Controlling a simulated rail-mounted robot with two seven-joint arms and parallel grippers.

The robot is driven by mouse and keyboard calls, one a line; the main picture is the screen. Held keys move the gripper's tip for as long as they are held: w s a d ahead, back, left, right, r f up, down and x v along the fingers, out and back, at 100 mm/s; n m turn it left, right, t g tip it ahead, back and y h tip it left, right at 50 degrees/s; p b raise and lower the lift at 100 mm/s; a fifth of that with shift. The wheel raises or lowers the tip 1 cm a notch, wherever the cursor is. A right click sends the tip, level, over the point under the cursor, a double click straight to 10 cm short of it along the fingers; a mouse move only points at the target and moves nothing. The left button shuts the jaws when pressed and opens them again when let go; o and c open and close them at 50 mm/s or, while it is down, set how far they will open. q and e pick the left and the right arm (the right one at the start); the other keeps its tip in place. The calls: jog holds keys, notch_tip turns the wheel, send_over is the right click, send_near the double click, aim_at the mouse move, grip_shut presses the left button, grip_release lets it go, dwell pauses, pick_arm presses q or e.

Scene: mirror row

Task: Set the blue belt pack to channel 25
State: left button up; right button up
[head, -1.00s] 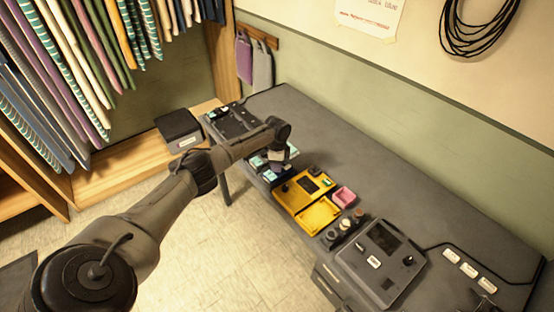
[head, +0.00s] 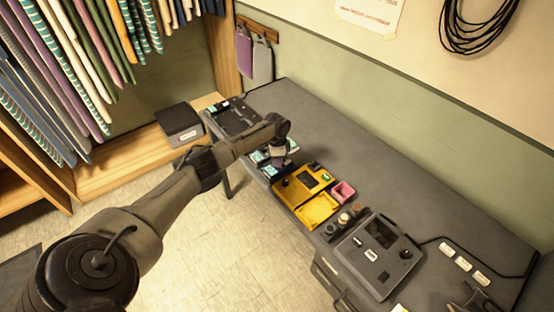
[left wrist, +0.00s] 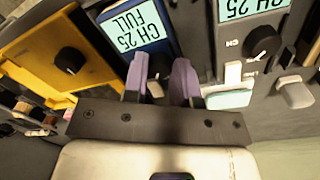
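The blue belt pack (left wrist: 110,12) is in the left wrist view, its lit screen (left wrist: 135,28) reading CH 25 and FULL. My left gripper (left wrist: 160,72) reaches over its near end, with its two purple fingers apart on either side of a dark knob (left wrist: 160,64). I cannot tell whether the fingers touch the knob. In the head view my left gripper (head: 279,158) hides most of this spot. To the right in the wrist view a grey unit shows a screen (left wrist: 238,8) reading CH 25 and a black knob (left wrist: 263,40) marked CH. My right gripper does not show clearly.
A yellow belt pack (head: 301,184) and yellow tray (head: 317,210) are close beside my gripper. The table's back strip (head: 350,150) is clear.

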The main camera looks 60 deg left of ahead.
pick_arm(q)
jog(key=o, duration=0.4)
jog(key=shift+w+a+r, duration=0.1)
jog(key=shift+a+r, duration=0.05)
jog(key=shift+r, duration=2.15)
jog(key=shift+w+a+r, duration=0.1)
jog(key=shift+r, duration=2.15)
jog(key=shift+a+r, duration=0.15)
jog(key=shift+r, duration=2.15)
